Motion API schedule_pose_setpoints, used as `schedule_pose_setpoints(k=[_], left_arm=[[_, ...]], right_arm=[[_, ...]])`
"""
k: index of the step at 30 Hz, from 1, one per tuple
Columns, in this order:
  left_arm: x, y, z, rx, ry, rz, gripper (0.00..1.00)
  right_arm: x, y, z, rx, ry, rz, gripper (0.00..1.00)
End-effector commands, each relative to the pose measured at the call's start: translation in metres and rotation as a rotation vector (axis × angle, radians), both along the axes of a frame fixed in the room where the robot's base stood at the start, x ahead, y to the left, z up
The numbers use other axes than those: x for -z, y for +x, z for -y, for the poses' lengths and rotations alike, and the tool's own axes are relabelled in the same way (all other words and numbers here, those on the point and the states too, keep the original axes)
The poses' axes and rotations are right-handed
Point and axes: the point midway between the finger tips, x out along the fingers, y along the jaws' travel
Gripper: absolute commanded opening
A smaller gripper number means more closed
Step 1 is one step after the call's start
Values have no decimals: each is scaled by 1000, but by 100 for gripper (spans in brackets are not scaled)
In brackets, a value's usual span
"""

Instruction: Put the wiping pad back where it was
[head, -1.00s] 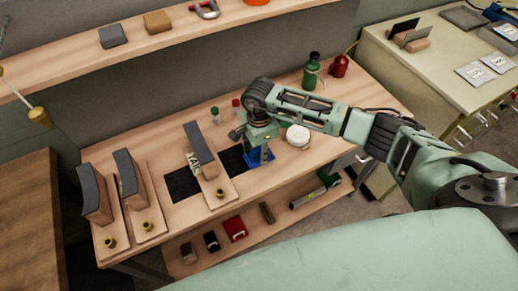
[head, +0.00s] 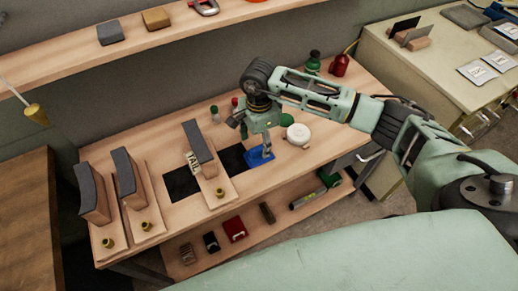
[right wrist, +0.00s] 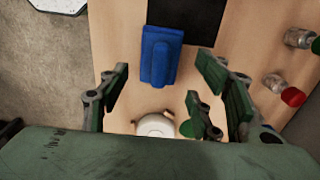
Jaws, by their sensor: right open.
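The wiping pad, a blue block with a raised ridge, lies on the wooden workbench (head: 330,150) at the right edge of a black patch (head: 232,160). The blue pad (head: 260,156) is partly hidden by my right gripper in the head view; the right wrist view shows the pad (right wrist: 160,54) whole. My right gripper (head: 266,150) is above the pad, fingers pointing down. In the right wrist view the right gripper (right wrist: 165,95) is open, its fingers spread wide with nothing between them. The pad lies beyond the fingertips, apart from them. My left gripper is not in view.
A white round container (head: 298,134) stands just right of the gripper. Small bottles with green (head: 214,112) and red caps are behind it. A tilted block (head: 200,142) on a board stands left. A green bottle (head: 313,62) and red bottle (head: 340,65) stand at the back.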

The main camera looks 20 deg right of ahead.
Motion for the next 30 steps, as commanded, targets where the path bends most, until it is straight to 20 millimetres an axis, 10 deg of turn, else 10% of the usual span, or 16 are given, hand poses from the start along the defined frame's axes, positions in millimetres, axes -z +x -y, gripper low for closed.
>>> schedule_pose_setpoints(k=[12, 30], left_arm=[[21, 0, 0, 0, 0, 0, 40], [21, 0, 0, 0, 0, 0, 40]], right_arm=[[-68, 0, 0, 1, -1, 2, 59], [-73, 0, 0, 1, 0, -1, 59]])
